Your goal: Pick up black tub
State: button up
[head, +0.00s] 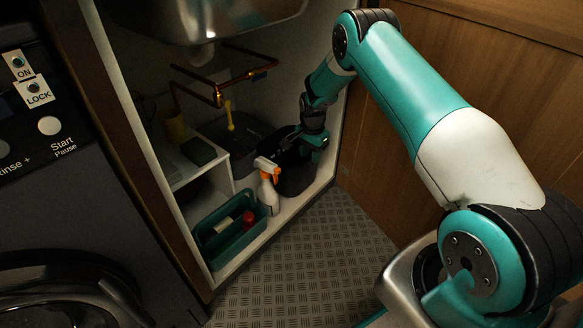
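The black tub (297,180) stands on the floor of the open cabinet under the sink, at its right end near the front edge. A white spray bottle with an orange head partly covers its left side. My gripper (308,148) reaches down into the cabinet at the tub's upper rim. The fingers are dark against the dark tub, so I cannot tell whether they touch it or how far apart they are.
The spray bottle (267,190) stands close to the tub's left. A green bin (226,250) holding a few items is at the front left. A white shelf (187,172) stands behind it. Copper pipes (217,97) run above. The cabinet's right wall is close to my arm.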

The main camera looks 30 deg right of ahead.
aim_at(310, 165)
notch_tip(310, 165, down, 4)
jog(key=shift+f+b, duration=0.25)
jog(key=shift+b, duration=0.45)
jog(key=shift+c, duration=0.5)
grip_shut()
jog(key=shift+s+r, duration=0.15)
